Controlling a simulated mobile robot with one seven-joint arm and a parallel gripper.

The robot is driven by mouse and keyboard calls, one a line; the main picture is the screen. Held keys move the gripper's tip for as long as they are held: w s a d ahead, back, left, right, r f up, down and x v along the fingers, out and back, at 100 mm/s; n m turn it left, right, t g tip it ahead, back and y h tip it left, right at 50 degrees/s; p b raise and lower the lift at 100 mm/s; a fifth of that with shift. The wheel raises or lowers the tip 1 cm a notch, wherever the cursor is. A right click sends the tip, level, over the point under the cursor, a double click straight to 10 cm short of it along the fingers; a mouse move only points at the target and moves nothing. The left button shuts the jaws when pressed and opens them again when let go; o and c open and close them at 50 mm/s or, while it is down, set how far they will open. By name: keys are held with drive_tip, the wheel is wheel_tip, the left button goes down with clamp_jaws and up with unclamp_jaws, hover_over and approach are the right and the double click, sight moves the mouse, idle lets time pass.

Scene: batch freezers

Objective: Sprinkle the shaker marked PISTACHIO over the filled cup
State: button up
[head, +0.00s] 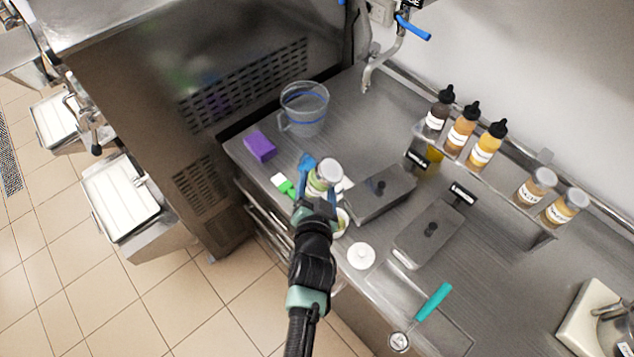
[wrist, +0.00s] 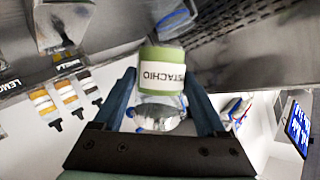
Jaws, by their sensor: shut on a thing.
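The shaker marked PISTACHIO (head: 326,175) is between the fingers of my gripper (head: 315,200), which is shut on it. It has a grey lid and green contents. In the wrist view the shaker (wrist: 162,72) shows its label, with green at the picture's top and the lid toward the palm. That view looks upside down, and the shaker looks about upright. A pale cup (head: 343,224) with something greenish stands just right of my gripper, mostly hidden by it. Its filling cannot be made out clearly.
A clear jug (head: 304,108), purple block (head: 260,147) and green-handled tool (head: 283,184) lie left and behind. Dark lidded tubs (head: 430,232), a white disc (head: 361,256) and a teal-handled scoop (head: 432,302) are right. A wall shelf (head: 500,187) holds sauce bottles and two shakers.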

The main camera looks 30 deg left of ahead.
drive_tip(key=shift+r+n+p, duration=0.3)
drive_tip(key=shift+p, duration=0.7)
drive_tip(key=shift+r+n+h, duration=0.1)
drive_tip(key=shift+n+h, duration=0.3)
drive_tip(key=shift+h, duration=0.1)
drive_tip(key=shift+n+b, duration=0.3)
drive_tip(key=shift+b, duration=0.15)
drive_tip(key=shift+r+n+t+h+b, duration=0.35)
drive_tip(key=shift+n+h+b, duration=0.4)
drive_tip(key=shift+b, duration=0.45)
drive_tip(key=shift+r+n, duration=0.25)
drive_tip(key=shift+s, duration=0.1)
drive_tip(key=s+d+p, duration=0.1)
drive_tip(key=s+d, duration=0.4)
drive_tip(key=s, duration=0.9)
drive_tip(key=shift+p, duration=0.4)
